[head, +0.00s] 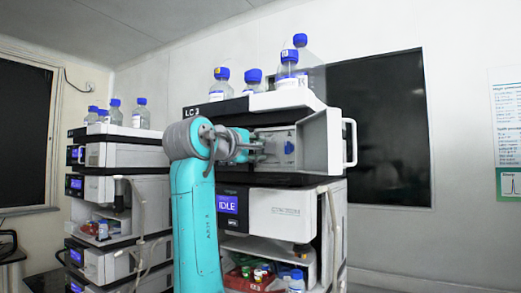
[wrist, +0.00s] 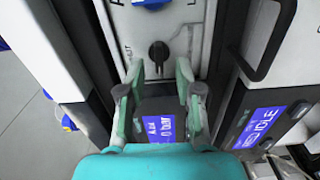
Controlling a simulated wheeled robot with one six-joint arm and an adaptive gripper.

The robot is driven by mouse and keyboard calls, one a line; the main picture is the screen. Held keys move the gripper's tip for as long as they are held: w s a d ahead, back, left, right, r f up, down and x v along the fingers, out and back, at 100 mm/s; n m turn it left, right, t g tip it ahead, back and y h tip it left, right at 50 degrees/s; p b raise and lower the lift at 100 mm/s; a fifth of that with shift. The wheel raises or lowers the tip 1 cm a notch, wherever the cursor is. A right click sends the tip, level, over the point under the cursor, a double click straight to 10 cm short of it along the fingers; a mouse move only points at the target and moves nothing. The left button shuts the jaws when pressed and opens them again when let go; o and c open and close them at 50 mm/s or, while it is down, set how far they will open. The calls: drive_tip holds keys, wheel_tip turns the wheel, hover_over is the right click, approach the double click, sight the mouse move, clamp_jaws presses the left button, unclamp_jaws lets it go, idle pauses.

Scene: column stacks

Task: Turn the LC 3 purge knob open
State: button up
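The LC 3 stack (head: 213,108) stands in the middle of the head view, its name on the top left edge. My gripper (head: 258,147) reaches into its upper module, whose front door (head: 322,140) stands open to the right. In the wrist view a black knob (wrist: 158,52) sits on a pale panel, its pointer along the picture's vertical. I take it for the purge knob; its lettering is too small to read. My gripper (wrist: 160,70) is open there, one fingertip on each side just below the knob, with nothing between them. I cannot tell whether they touch the panel.
A blue part (head: 289,147) sits on the panel beyond my gripper. A lit display (wrist: 158,128) reading bar shows between my fingers. A black handle (wrist: 268,45) stands out at right. Bottles (head: 252,78) stand on top; another stack (head: 120,155) is at left.

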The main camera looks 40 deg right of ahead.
drive_tip(key=v, duration=1)
drive_tip(key=shift+s+a, duration=0.1)
drive_tip(key=shift+a, duration=0.05)
